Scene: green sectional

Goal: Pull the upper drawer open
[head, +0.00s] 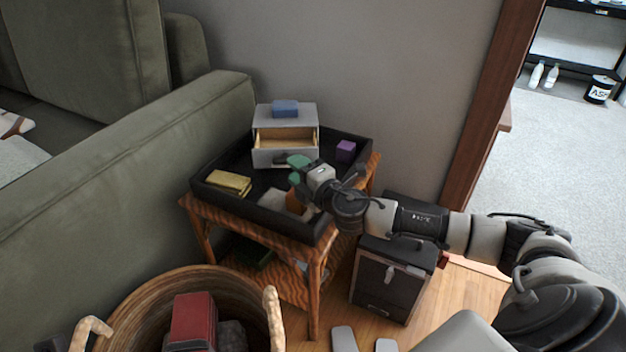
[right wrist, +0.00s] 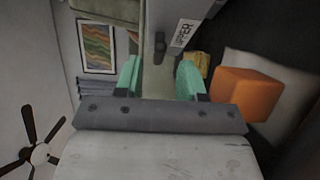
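The small grey-white drawer unit (head: 265,118) stands in a black tray on a side table. Its upper drawer (head: 285,138) stands pulled out, with its pale wooden inside showing. In the right wrist view, the front with the "UPPER" label (right wrist: 183,33) and a dark knob (right wrist: 158,45) shows just beyond my fingertips. My right gripper (head: 300,165) is at the front of the unit. In the right wrist view its two green fingers (right wrist: 159,72) are apart with nothing between them, and the knob is clear of them. My left gripper is not in view.
The black tray (head: 250,205) also holds a yellow block (head: 228,182), an orange block (head: 294,202) and a purple block (head: 346,150). A blue block (head: 285,108) lies on the unit. A green sofa (head: 120,170) borders the table; a basket (head: 150,300) stands in front.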

